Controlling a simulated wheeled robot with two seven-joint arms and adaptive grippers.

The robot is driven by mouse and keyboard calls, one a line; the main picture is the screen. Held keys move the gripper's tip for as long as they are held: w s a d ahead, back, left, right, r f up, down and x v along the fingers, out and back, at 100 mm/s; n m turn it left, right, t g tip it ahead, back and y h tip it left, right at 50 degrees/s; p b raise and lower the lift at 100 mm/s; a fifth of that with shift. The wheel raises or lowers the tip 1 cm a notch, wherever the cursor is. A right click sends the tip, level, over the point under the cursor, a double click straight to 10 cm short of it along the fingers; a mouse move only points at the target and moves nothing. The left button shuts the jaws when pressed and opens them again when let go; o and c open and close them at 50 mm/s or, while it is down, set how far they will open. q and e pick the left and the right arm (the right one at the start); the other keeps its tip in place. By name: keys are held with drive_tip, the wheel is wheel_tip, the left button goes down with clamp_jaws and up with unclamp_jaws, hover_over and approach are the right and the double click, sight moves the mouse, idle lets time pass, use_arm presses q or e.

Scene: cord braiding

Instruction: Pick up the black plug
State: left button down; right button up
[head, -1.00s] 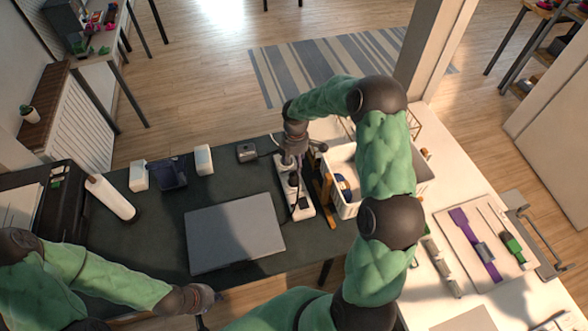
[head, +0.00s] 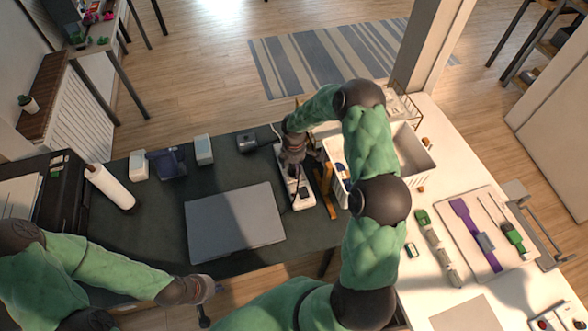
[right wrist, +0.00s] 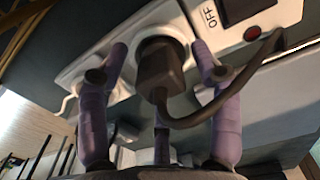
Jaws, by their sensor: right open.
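The black plug (right wrist: 158,68) sits in a round socket of the white power strip (right wrist: 275,22) in the right wrist view, its dark cord curving off to the right. My right gripper (right wrist: 160,56) is open, with one purple finger on each side of the plug. I cannot tell whether either finger touches it. In the head view my right gripper (head: 292,162) is over the far part of the power strip (head: 305,201) and hides this plug. My left gripper (head: 209,289) is low at the desk's front edge, apart from the strip, and its fingers are unclear.
A closed grey laptop (head: 235,228) lies left of the strip. A small dark box (head: 247,142) with a cable stands behind it. An orange-brown upright piece (head: 327,190) and a white basket (head: 338,155) stand close on the right.

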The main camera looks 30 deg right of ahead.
clamp_jaws()
idle(0.3)
drive_tip(key=shift+r, duration=0.15)
